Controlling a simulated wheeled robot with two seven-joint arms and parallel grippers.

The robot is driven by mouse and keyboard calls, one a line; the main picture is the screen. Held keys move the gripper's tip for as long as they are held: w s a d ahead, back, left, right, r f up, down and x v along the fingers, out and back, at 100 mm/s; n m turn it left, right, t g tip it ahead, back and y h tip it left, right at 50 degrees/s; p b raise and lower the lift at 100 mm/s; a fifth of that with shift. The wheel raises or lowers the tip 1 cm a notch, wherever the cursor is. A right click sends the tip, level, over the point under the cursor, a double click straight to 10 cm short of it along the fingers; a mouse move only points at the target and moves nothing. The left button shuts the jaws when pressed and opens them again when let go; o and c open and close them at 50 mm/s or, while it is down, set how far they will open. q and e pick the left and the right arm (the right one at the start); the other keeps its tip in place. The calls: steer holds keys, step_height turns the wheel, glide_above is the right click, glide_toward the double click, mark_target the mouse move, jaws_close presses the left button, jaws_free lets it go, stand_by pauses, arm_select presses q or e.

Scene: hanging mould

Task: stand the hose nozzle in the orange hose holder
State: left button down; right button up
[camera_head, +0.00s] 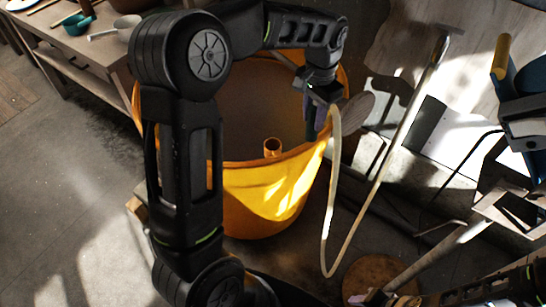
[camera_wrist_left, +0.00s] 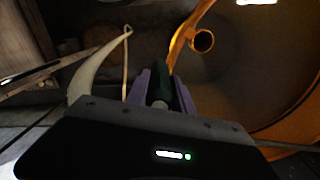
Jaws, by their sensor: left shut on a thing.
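My left gripper (camera_head: 318,100) is shut on the dark green hose nozzle (camera_head: 310,125), which points down over the right side of the tub. In the left wrist view, the nozzle (camera_wrist_left: 160,90) sits between the purple fingers. A pale hose (camera_head: 331,200) hangs from the grip in a loop. The orange hose holder (camera_head: 272,147), a short upright open tube, stands inside the tub, left of and below the nozzle in the picture. Its round mouth (camera_wrist_left: 203,40) shows in the left wrist view, apart from the nozzle. My right gripper cannot be made out clearly among the dark parts at bottom right.
The large yellow-orange tub (camera_head: 245,185) surrounds the holder, its rim near my gripper. A wooden table (camera_head: 105,47) with bowls stands at upper left. A round wooden piece (camera_head: 382,276) lies at lower right. Floor at lower left (camera_head: 80,220) is clear.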

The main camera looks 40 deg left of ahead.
arm_select(q)
steer(key=s+a+m+b, duration=0.3)
steer(key=a+m, duration=0.2)
steer(key=a, duration=0.5)
steer(key=shift+s+a+f+b, duration=0.15)
steer(key=shift+s+b, duration=0.05)
steer(key=shift+b, duration=0.15)
steer(key=shift+f, duration=0.1)
steer(key=shift+f, duration=2.4)
step_height(320, 180, down, 5)
steer(key=shift+f, duration=0.1)
